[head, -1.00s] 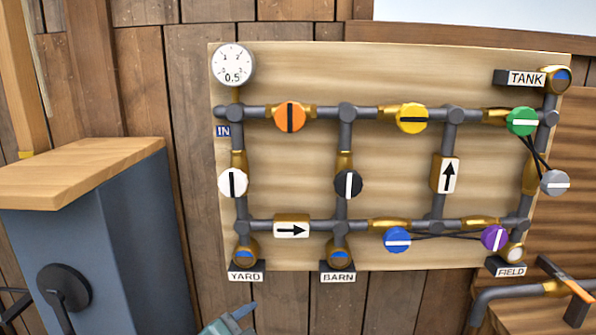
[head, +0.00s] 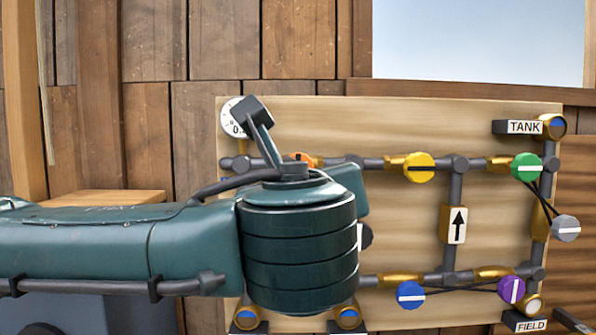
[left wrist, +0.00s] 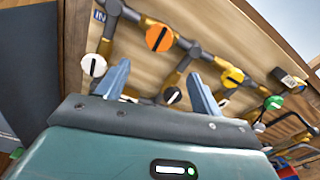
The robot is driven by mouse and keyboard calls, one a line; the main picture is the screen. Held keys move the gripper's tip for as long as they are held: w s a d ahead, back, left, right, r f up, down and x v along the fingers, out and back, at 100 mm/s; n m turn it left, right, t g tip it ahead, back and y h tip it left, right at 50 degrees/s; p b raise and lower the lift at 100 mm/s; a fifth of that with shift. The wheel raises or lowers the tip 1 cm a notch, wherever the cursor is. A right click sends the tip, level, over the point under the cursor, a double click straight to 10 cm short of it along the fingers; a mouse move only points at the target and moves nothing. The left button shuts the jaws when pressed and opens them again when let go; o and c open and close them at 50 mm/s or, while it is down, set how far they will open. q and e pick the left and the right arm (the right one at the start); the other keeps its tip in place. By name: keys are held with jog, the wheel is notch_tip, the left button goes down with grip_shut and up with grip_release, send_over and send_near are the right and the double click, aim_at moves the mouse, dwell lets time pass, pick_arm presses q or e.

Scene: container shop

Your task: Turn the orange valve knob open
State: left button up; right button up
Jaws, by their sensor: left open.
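The orange valve knob (left wrist: 159,38) is a round disc with a dark bar, set on the upper pipe. In the left wrist view its bar runs across the pipe line. In the head view my arm hides most of it, and only a sliver of the orange knob (head: 305,158) shows. My left gripper (left wrist: 159,68) is open and empty, its two fingers pointing toward the board. In the left wrist view the knob appears just beyond the gap between the fingertips, apart from them. My right gripper is not in view.
Other knobs sit on the wooden board (head: 330,118): white (left wrist: 93,66), black (left wrist: 171,96), yellow (head: 418,167), green (head: 526,167), grey (head: 566,228), blue (head: 410,294) and purple (head: 511,290). A gauge (head: 231,117) is at the upper left, partly covered.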

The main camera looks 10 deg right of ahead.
aim_at(297, 167)
pick_arm(q)
jog(key=shift+y, duration=0.3)
jog(key=w+p, duration=0.1)
jog(key=w, duration=0.2)
jog(key=w+d+r+p, duration=0.1)
jog(key=w, duration=0.3)
jog(key=w+d+p, duration=0.1)
jog(key=w, duration=0.3)
jog(key=shift+w+r+p, duration=0.15)
jog(key=shift+w+p, duration=0.1)
jog(key=shift+p, duration=0.05)
jog(key=shift+w, duration=0.55)
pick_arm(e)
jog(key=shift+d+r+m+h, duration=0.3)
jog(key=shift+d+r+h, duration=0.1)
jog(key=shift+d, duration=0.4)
pick_arm(q)
jog(key=shift+c, duration=0.5)
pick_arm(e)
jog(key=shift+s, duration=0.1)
pick_arm(q)
jog(key=c, duration=0.9)
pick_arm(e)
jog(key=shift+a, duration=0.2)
